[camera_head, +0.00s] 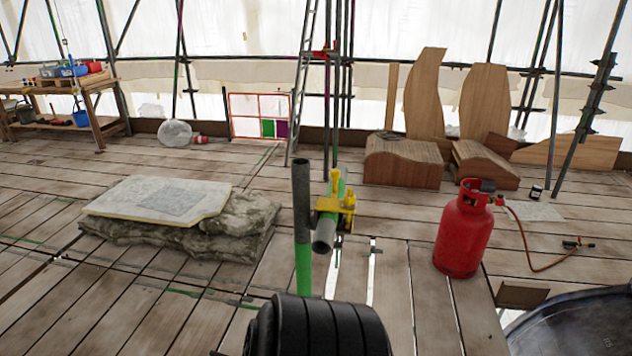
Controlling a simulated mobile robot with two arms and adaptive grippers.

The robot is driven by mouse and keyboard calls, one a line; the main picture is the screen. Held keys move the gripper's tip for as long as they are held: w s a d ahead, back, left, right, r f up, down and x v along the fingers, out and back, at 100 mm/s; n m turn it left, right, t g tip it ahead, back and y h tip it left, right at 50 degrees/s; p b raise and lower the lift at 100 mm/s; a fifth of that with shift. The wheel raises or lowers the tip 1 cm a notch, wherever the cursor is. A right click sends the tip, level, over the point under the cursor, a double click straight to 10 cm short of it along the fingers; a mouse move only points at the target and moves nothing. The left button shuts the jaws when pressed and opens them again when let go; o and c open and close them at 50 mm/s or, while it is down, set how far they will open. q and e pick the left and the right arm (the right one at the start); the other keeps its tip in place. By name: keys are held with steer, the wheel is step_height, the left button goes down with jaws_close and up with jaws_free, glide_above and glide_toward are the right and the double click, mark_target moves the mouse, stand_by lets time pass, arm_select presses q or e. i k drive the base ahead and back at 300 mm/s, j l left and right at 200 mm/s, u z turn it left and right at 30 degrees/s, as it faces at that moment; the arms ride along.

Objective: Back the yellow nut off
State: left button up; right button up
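A yellow scaffold coupler (328,204) sits in the middle of the view, next to an upright grey tube (301,200) with a green lower part. A second grey tube (323,236) passes through the coupler, and its open end points towards me. A yellow nut (350,198) seems to stand on the coupler's right side; it is too small to see how far it is threaded. Neither of my grippers shows. A black ribbed part (318,328), probably mine, rises at the bottom edge below the tubes.
A red gas cylinder (464,229) with a hose stands to the right. A stone block (175,240) with a drawing board (157,199) on it lies to the left. Curved wooden pieces (403,160), a ladder (302,80) and a workbench (85,104) stand further back.

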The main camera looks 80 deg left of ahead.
mark_target(349, 203)
steer(key=u, duration=2.45)
